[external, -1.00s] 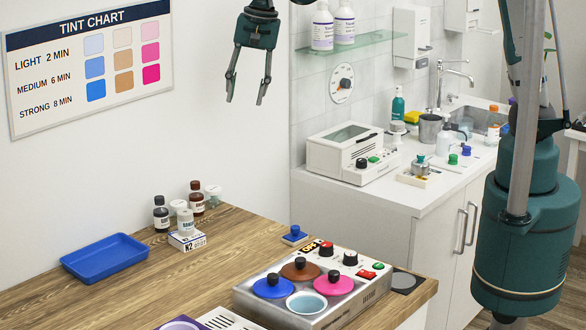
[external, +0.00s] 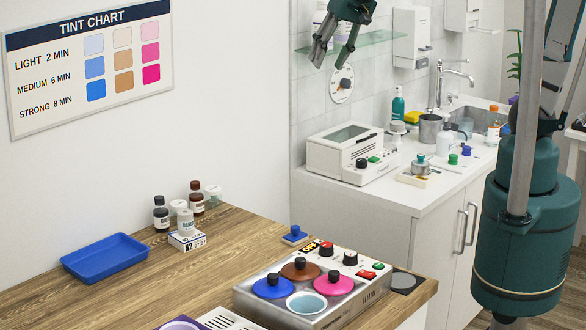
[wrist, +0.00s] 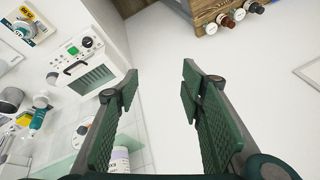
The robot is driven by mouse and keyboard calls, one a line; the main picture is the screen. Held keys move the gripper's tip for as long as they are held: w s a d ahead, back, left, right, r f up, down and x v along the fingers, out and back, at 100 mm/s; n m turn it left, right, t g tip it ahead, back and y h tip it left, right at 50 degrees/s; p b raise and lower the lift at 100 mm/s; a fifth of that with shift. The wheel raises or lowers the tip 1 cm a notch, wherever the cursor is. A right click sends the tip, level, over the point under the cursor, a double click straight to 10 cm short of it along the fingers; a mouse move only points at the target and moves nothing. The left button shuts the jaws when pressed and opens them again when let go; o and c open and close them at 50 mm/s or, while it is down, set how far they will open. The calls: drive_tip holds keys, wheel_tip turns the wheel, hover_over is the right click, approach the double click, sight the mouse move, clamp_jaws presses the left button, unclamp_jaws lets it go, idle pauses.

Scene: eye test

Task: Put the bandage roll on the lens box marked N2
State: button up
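The lens box marked N2 (external: 187,241), small and white with blue print, lies on the wooden counter at left centre in the external view. A white labelled cylinder that looks like the bandage roll (external: 186,223) stands upright on top of it. My gripper (external: 331,64) is high up in front of the tiled wall, far above and to the right of the box. In the wrist view my gripper (wrist: 159,72) has its fingers apart with nothing between them. I cannot tell the roll for certain among the small things at the top of the wrist view.
Dark and brown bottles (external: 161,214) and white-lidded jars stand behind the box. A blue tray (external: 104,257) lies to its left. A metal warmer with coloured lids (external: 273,286) stands at front right. Bare wood lies between. A glass shelf (external: 385,42) is near my gripper.

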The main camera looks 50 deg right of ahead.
drive_tip(key=s+d+f+n+t, duration=0.1)
drive_tip(key=s+d+f+n, duration=0.1)
drive_tip(key=s+d, duration=0.5)
drive_tip(key=s+d+f+n+t+h, duration=0.1)
drive_tip(key=s+d+f+n, duration=0.1)
drive_tip(key=s+d, duration=0.6)
drive_tip(key=shift+s+d+n+t, duration=0.2)
drive_tip(key=shift+d+n+t, duration=0.15)
drive_tip(key=shift+n, duration=0.35)
wheel_tip(320, 180, down, 10)
drive_tip(key=b, duration=0.9)
drive_tip(key=shift+r+b, duration=0.15)
drive_tip(key=shift+b, duration=0.25)
